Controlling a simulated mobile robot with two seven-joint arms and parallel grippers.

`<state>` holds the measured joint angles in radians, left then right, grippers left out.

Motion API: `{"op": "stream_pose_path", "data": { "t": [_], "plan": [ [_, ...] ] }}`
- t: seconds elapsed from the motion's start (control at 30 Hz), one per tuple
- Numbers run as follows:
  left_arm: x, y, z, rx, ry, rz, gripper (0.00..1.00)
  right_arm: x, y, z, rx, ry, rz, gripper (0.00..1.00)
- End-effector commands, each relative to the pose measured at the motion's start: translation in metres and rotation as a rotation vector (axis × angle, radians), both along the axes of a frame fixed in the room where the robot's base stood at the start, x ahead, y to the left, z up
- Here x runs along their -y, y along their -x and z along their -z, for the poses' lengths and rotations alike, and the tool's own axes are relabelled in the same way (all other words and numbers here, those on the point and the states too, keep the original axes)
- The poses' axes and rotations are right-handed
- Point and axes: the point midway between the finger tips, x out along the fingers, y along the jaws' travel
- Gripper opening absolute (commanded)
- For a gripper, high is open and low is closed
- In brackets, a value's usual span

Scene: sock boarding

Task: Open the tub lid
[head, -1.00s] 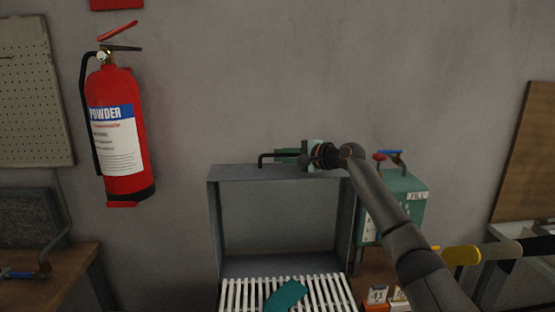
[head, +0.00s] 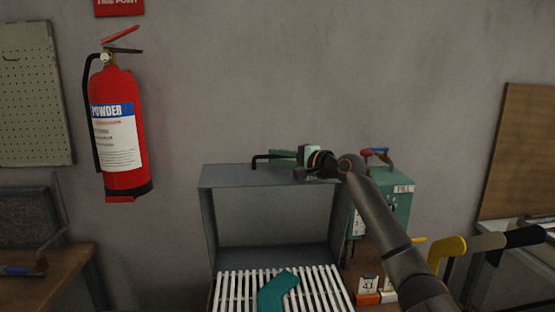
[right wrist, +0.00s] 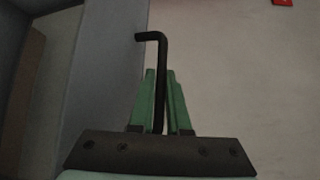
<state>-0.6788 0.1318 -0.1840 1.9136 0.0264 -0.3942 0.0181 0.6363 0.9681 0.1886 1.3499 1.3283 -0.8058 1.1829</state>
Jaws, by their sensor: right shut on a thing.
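My right gripper (right wrist: 160,95) has green fingers shut on a thin black L-shaped rod (right wrist: 152,38), whose bent end sticks out past the fingertips. In the head view the right gripper (head: 288,157) is at the top edge of a grey open-fronted box frame (head: 207,215), with the rod (head: 262,158) pointing left. I cannot tell whether the rod touches the frame. A green box (head: 400,212) with a FILL label stands behind the arm, to the right of the frame. I cannot tell for certain which thing is the tub or its lid. My left gripper is out of view.
A white slatted bed (head: 240,290) runs out of the frame, with a teal sock (head: 276,290) on it. Number cards (head: 368,287) stand right of it. Yellow, grey and black forms (head: 450,250) stick out at right. A fire extinguisher (head: 118,130) hangs on the wall.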

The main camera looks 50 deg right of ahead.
Motion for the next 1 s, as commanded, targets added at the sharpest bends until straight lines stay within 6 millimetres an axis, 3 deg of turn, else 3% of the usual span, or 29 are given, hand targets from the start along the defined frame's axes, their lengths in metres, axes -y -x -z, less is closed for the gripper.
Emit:
{"op": "stream_pose_path", "data": {
  "t": [0.13, 0.5, 1.0],
  "plan": [
    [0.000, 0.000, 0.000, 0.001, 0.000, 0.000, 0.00, 0.000, 0.000, 0.002, -0.004, 0.000, 0.000, 0.26],
    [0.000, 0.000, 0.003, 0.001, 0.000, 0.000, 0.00, 0.001, 0.006, 0.002, -0.002, 0.000, 0.001, 0.26],
    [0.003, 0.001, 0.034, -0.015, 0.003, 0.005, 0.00, 0.004, 0.083, -0.002, -0.002, 0.001, -0.001, 0.26]
  ]
}}
